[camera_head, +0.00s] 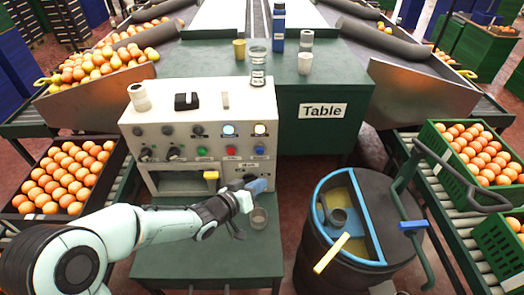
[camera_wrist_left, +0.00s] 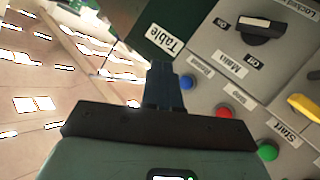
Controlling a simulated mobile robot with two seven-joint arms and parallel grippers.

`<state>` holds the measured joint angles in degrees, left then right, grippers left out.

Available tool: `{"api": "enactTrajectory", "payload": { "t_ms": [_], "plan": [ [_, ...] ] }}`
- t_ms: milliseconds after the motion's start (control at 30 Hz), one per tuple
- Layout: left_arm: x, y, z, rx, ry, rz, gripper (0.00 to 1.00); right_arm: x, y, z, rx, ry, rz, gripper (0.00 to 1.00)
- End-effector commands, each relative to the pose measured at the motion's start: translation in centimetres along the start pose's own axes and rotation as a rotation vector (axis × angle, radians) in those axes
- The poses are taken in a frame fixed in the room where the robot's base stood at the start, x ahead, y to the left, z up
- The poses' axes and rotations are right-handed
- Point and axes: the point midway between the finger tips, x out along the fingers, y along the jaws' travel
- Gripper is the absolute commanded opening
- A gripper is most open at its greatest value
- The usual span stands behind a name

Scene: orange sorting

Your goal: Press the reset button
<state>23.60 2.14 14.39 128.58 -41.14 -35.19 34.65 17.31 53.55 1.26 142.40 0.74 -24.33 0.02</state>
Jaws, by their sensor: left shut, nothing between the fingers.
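The control panel (camera_head: 200,130) is a pale box with knobs, lamps and coloured buttons. The blue button (camera_head: 259,150) is at the right end of its lower button row. In the left wrist view the blue button (camera_wrist_left: 186,82) sits by a small label that appears to read "Reset". My left gripper (camera_head: 260,185) is below and in front of the blue button in the head view. In the left wrist view its shut, empty fingers (camera_wrist_left: 161,72) appear just left of the button. I cannot tell whether they touch it. My right gripper is out of view.
Red (camera_wrist_left: 224,110) and green (camera_wrist_left: 267,151) buttons and a yellow handle (camera_wrist_left: 304,105) are close by. A cup (camera_head: 259,217) stands below my gripper on the lower green surface. A dark barrel (camera_head: 310,240) stands at right. Bottles and cups stand on the table (camera_head: 340,75) behind.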

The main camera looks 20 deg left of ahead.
Motion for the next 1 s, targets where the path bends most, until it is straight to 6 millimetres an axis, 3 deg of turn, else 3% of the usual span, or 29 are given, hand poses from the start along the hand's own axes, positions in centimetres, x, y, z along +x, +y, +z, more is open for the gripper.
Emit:
{"api": "enactTrajectory", "payload": {
  "t_ms": [267, 700, 1000],
  "plan": [
    [0.6, -0.5, -0.5, -0.001, 0.0, -0.001, 0.0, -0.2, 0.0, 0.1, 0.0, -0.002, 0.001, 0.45],
    [4.7, -3.4, -3.6, -0.002, -0.001, 0.0, 0.0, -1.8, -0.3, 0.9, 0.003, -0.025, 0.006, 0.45],
    [6.1, -4.4, -4.5, 0.0, -0.001, -0.001, 0.0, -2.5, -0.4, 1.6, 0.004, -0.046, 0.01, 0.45]
  ]
}}
